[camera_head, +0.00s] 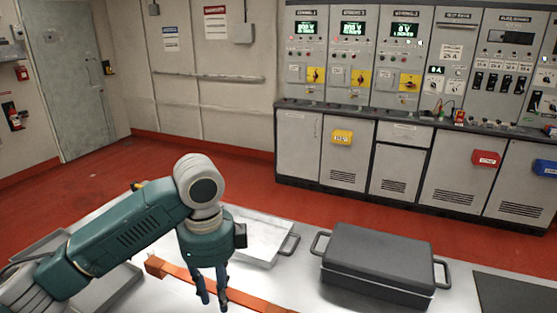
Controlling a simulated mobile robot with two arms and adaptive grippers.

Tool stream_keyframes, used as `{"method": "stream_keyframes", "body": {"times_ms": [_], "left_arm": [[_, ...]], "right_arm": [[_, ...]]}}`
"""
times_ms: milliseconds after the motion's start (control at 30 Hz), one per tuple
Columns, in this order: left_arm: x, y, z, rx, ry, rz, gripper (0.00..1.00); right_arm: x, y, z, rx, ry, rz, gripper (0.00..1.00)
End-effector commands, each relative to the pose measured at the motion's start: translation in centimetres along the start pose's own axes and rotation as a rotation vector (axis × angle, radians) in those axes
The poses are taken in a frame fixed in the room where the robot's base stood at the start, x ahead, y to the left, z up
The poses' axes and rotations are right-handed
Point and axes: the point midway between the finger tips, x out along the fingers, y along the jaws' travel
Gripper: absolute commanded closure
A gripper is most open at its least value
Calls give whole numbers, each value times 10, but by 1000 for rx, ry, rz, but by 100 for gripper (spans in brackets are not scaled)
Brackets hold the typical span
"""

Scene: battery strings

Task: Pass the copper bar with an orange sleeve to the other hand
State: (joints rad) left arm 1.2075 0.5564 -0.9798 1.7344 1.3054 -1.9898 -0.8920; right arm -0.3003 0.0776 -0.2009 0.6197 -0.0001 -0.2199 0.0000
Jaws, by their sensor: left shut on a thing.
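The bar with an orange sleeve (248,299) lies slantwise low in the head view, over the pale table top. Its left end shows beside my left gripper, and its right part runs down toward the bottom edge of the picture. My left gripper (212,297) points down with its blue fingers shut on the bar near its left part. The fingertips are close to the bottom edge, and I cannot tell whether the bar touches the table. I see no bare copper clearly. My right gripper is not in view.
A shiny metal tray (262,250) with a handle lies behind the bar. A dark grey lidded case (378,256) with side handles stands right of it. A dark mat (508,294) is at far right. A grey tray (40,247) is partly behind my left arm. Control cabinets stand beyond.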

Motion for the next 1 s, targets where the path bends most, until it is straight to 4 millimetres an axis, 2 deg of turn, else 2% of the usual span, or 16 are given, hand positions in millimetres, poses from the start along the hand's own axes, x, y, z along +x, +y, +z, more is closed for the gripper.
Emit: {"method": "stream_keyframes", "body": {"times_ms": [167, 367, 800, 1000], "left_arm": [[0, 14, 2, -235, -1, -10, 100], [2, 36, 1, -600, 4, -17, 100], [9, 94, -2, -1405, 8, -12, 100], [12, 118, -5, -1707, 4, -5, 100]], "right_arm": [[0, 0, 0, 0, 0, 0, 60], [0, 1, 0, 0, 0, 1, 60], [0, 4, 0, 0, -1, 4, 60], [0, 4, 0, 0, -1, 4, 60]]}}
